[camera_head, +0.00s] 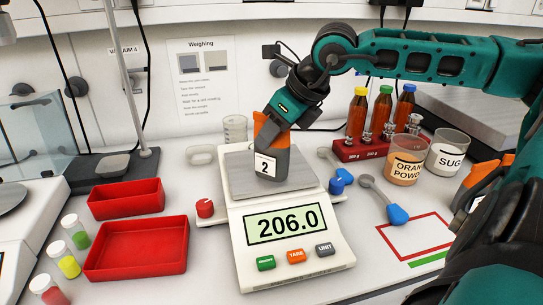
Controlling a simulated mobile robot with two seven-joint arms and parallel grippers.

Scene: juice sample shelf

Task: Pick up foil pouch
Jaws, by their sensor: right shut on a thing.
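An orange and grey pouch (296,170) with a white label "2" stands upright at the scale's pan (240,178). My right gripper (286,112) comes down from above and is shut on the pouch's top. The scale (297,250) reads 206.0. The pouch's lower edge appears to touch the pan, but I cannot tell how firmly it rests. A similar orange and grey item (482,182) is at the right edge, partly hidden by my arm. My left gripper is not in view.
Two red trays (135,247) and several small vials (68,265) are at left. A red rack with bottles (357,117), an orange powder jar (405,168) and a sugar jar (447,156) stand at right. A blue-handled scoop (396,214) lies near a red-outlined area (415,240).

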